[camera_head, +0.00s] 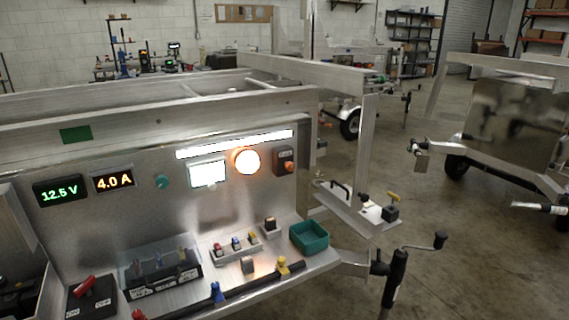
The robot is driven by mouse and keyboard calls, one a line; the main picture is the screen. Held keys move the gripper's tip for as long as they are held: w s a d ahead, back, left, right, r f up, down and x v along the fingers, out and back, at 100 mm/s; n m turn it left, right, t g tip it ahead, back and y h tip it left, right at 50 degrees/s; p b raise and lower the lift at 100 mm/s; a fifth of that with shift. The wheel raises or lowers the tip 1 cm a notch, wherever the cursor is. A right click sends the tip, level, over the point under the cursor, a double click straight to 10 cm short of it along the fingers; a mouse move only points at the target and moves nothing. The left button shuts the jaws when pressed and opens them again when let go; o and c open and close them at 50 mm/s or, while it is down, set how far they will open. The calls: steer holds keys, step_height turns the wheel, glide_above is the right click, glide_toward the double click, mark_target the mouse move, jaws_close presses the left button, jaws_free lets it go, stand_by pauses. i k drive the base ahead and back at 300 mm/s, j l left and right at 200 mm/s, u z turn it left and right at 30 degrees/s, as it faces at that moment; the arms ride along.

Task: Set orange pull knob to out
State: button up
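The aluminium trailer panel (110,220) fills the left and middle of the head view. At its right end is a small dark box (284,155) with a small orange knob (289,167) low on its face. This looks like the orange pull knob, but it is too small to tell whether it is in or out. To its left is a bright round lamp (247,160) with an orange glow. My gripper is not in view, and nothing is seen touching the knob.
Below the panel, a shelf holds a teal bin (310,236), a row of small coloured knobs (236,245) and a red-handled switch (84,288). A side plate (345,208) and a crank handle (395,280) stick out at right. Open floor (480,250) lies further right.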

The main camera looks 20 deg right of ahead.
mark_target(290, 166)
steer(key=i+l+z, duration=0.7)
steer(key=k+l, duration=0.1)
